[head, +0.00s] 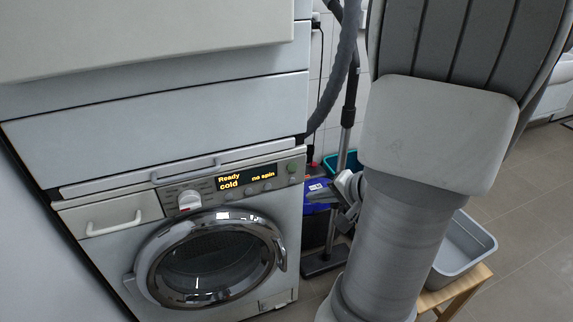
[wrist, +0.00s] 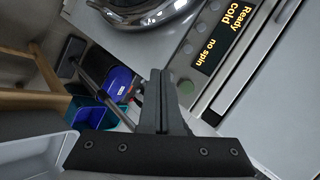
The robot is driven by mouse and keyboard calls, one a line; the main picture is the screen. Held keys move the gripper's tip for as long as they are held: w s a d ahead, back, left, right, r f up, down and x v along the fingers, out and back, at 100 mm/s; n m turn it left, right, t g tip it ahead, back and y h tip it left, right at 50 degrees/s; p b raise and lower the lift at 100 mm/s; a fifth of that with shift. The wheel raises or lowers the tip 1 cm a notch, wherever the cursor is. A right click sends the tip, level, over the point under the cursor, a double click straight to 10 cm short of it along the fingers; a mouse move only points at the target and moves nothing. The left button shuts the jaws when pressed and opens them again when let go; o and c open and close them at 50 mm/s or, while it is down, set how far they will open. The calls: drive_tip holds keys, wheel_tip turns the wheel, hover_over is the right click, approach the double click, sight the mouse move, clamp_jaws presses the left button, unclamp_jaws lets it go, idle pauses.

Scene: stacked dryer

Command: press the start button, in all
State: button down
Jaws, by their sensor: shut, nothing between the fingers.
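The washing machine (head: 275,215) has a control panel with a lit display (head: 246,178) reading "Ready", "cold", "no spin". The round greenish start button (head: 292,168) is at the panel's right end. In the wrist view the start button (wrist: 186,87) lies beside the display (wrist: 222,38), just right of my fingers. My gripper (head: 340,190) is to the right of the machine front and apart from it, partly hidden by my arm. In the wrist view my gripper (wrist: 160,76) is shut and empty, its fingertips close together.
Smaller round buttons (head: 260,188) sit below the display, and a white dial (head: 189,200) is left of it. An appliance is stacked above.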

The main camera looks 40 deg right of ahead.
sight(292, 167)
drive_tip(key=shift+d, duration=0.1)
idle(0.3)
drive_tip(key=shift+w+d+p, duration=0.2)
drive_tip(key=shift+w+d, duration=0.15)
drive_tip(key=shift+w, duration=1.1)
drive_tip(key=shift+w+d+p, duration=0.15)
drive_tip(key=shift+w+d, duration=0.15)
drive_tip(key=shift+w, duration=1.1)
drive_tip(key=shift+w+d+p, duration=0.2)
drive_tip(key=shift+w+d, duration=0.15)
drive_tip(key=shift+w, duration=1.1)
drive_tip(key=shift+w+d+b, duration=0.1)
drive_tip(key=shift+w+b, duration=0.3)
drive_tip(key=shift+w, duration=0.35)
drive_tip(key=shift+s+b, duration=0.2)
drive_tip(key=shift+b, duration=0.15)
drive_tip(key=shift+s+b, duration=0.35)
drive_tip(key=shift+s, duration=0.25)
